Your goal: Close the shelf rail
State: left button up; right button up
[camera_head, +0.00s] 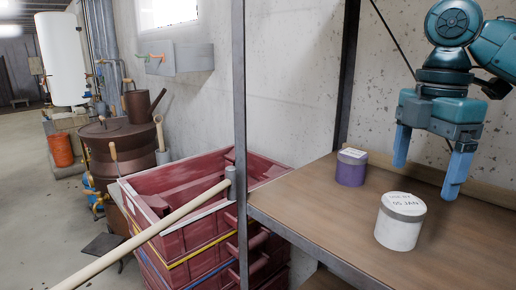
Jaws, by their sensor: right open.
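The shelf rail (150,232) is a long pale wooden pole. It runs from the bottom left edge of the view up to a grey fitting (231,183) beside the dark metal shelf post (240,120). The rail points out away from the wooden shelf (300,205), across the front of the red crates. Its near end is outside the view. My right gripper (426,180) hangs above the shelf at the right with its two blue fingers apart. It is empty and well away from the rail. My left gripper is not in view.
A white lidded jar (400,228) and a purple jar (351,170) stand on the shelf, the white one close to my right gripper. Stacked red crates (185,240) stand left of the post. A brown barrel (118,148) is behind them. Floor at the left is partly clear.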

aim_at(78, 280)
jog(key=k, duration=0.9)
